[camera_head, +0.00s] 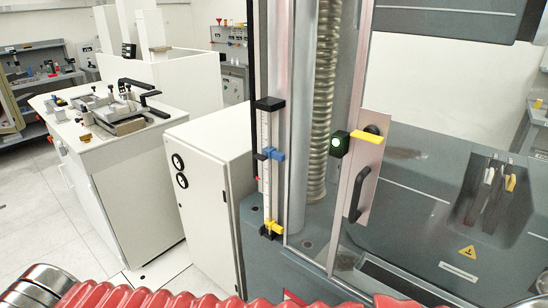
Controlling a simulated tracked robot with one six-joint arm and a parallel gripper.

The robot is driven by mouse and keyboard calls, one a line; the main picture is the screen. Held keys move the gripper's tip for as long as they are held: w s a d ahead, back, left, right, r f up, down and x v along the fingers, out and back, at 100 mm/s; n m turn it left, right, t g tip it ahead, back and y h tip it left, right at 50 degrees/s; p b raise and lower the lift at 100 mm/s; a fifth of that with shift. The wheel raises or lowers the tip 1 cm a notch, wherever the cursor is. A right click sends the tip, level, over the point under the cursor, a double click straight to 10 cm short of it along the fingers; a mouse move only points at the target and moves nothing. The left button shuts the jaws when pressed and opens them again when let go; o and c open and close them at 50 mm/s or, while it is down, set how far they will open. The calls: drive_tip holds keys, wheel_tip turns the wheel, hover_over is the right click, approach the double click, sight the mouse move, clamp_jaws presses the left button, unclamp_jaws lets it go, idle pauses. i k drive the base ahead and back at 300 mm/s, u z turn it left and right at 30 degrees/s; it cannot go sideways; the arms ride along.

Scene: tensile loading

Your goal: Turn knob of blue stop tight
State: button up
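The blue stop (277,154) sits on an upright white scale rail (267,190) at the front left of the grey testing machine, a little above the middle of the rail. A small dark piece (259,157), which may be its knob, sticks out to its left. I cannot tell whether it is tight. A yellow stop (274,228) sits near the foot of the same rail. Black end blocks hold the rail at top and bottom. My gripper is not in view.
A panel with a black handle (355,196) and a yellow lever (367,136) stands right of the rail. A white cabinet (207,185) is close on the left, beside a workbench (110,140). A red ribbed part (140,297) crosses the bottom edge.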

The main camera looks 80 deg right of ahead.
sight(262, 158)
drive_tip(key=z, duration=2.7)
